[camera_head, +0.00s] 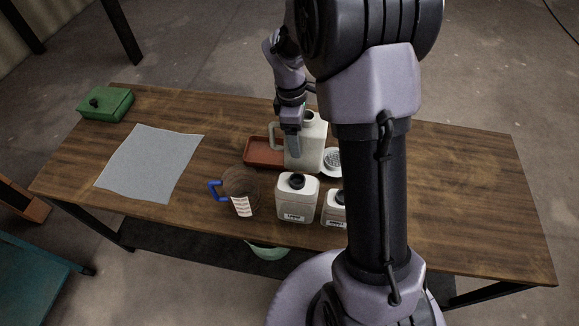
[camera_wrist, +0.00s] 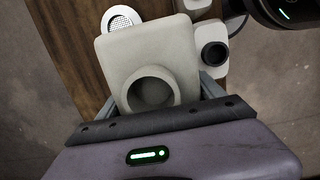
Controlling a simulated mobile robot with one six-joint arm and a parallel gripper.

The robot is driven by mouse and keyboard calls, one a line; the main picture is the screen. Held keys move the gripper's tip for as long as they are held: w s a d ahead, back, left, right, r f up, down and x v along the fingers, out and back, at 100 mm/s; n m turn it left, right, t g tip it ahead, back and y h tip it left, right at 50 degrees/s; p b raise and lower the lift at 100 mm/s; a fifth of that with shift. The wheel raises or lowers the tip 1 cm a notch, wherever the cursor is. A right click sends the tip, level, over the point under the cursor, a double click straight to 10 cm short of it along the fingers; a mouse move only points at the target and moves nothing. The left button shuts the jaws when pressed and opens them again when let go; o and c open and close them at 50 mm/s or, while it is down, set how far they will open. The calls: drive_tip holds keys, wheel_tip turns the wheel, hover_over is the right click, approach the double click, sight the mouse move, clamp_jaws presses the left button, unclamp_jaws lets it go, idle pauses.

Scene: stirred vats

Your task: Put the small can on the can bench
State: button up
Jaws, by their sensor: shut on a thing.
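My gripper (camera_head: 292,145) is shut on a large off-white jug (camera_head: 312,142) with a side handle and an open round mouth. The wrist view shows this jug (camera_wrist: 150,55) between the fingers (camera_wrist: 152,108). I cannot tell whether it touches the table. A white can (camera_head: 297,203) with a black cap and a label stands upright in front of it. A smaller white can (camera_head: 334,210) with a black cap stands to its right, partly hidden by my arm. A black-capped can also shows in the wrist view (camera_wrist: 212,70). I cannot tell which surface is the can bench.
The wooden table (camera_head: 450,190) bears a red-brown tray (camera_head: 258,152), a white strainer dish (camera_head: 333,160), a clear jug with blue handle (camera_head: 240,190), a grey cloth (camera_head: 150,163) and a green box (camera_head: 105,104). A teal surface (camera_head: 35,285) is at lower left. The table's right side looks clear.

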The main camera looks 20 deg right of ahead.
sight(297, 165)
wheel_tip(297, 165, down, 14)
drive_tip(key=b, duration=0.4)
drive_tip(key=shift+b, duration=0.4)
drive_tip(key=o, duration=1.3)
drive_tip(key=shift+f, duration=0.1)
